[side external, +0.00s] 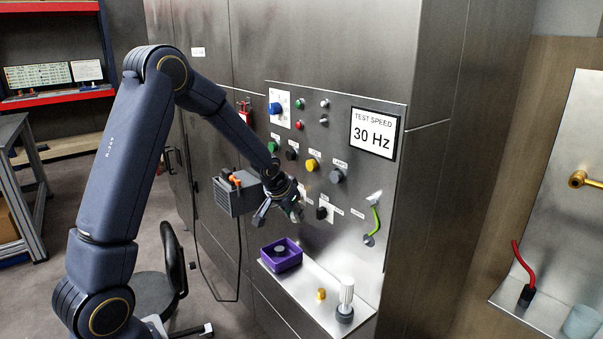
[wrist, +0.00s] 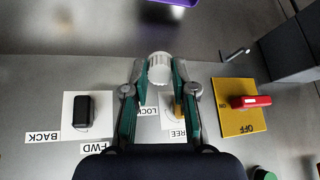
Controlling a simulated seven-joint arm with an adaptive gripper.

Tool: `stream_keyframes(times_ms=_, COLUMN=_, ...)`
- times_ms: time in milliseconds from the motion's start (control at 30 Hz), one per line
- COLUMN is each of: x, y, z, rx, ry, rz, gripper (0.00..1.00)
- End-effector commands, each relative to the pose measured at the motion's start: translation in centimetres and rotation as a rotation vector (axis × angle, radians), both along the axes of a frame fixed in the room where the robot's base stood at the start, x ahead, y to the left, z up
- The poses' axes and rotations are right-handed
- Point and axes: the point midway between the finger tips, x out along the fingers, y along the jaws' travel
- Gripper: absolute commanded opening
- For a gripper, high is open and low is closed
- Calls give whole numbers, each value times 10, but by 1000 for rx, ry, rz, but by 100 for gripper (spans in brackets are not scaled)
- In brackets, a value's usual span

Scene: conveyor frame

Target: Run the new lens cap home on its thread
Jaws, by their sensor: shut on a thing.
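My gripper (wrist: 160,70) is shut on a whitish ribbed round cap (wrist: 159,68), which shows between the fingertips in the wrist view. In the side view my gripper (side external: 291,208) is in front of the lower part of the steel control panel (side external: 365,205), and the cap is small and mostly hidden by the fingers. The thread is not visible in either view. I cannot tell whether the cap touches anything in front of it. A row of lamps, with a yellow one (side external: 312,164) and a grey one (side external: 336,176), is on the panel above my gripper.
A purple tray (side external: 291,264) holding a grey round part sits on the shelf (side external: 318,312) below. A small brass-coloured part (side external: 321,295) and a white ribbed piece on a dark base (side external: 346,297) stand beside it. A black switch (wrist: 82,112) and red handle (wrist: 251,101) flank my fingers.

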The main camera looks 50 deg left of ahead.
Motion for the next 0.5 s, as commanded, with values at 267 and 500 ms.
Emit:
stream_keyframes(times_ms=267, x=3, y=0, z=70, rx=125, ry=-325, rz=-98, gripper=0)
stream_keyframes(times_ms=500, x=-7, y=-11, z=150, rx=210, ry=-642, rz=-208, gripper=0)
